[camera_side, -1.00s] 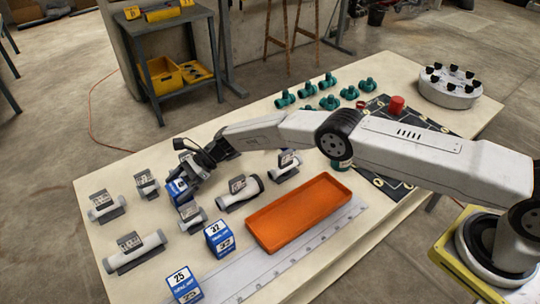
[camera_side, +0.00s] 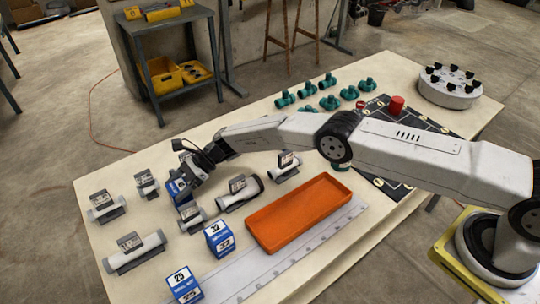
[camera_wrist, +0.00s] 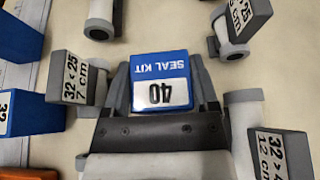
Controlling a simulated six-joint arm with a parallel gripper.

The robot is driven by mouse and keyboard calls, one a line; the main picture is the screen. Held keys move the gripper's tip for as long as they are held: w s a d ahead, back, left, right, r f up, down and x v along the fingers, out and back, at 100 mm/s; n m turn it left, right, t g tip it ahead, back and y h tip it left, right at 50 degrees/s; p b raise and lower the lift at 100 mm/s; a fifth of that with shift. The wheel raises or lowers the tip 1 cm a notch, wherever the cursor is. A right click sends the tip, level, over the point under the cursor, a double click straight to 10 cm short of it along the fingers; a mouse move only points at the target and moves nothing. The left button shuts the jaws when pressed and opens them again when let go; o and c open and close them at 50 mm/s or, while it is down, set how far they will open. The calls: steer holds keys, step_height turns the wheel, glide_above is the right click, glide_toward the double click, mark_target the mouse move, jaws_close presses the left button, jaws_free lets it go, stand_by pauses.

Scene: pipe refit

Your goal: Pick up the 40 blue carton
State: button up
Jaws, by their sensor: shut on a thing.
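The blue carton marked 40 (camera_wrist: 160,66), lettered SEAL KIT, sits between the fingers of my gripper (camera_wrist: 162,82) in the wrist view. The fingers are shut on its left and right sides. In the side view the 40 carton (camera_side: 177,189) shows at my gripper (camera_side: 184,182), at the left part of the table among the grey pipe pieces. The fingers partly cover it there. I cannot tell whether its base touches the table.
Blue cartons marked 32 (camera_side: 219,240) and 25 (camera_side: 184,286) stand near the front edge. Labelled pipe pieces surround my gripper, including one (camera_side: 191,216) close in front. An orange tray (camera_side: 298,212) lies to the right, beside a long ruler (camera_side: 290,258).

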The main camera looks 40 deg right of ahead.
mark_target(178, 186)
steer(key=shift+r, duration=0.2)
steer(key=shift+r, duration=4.8)
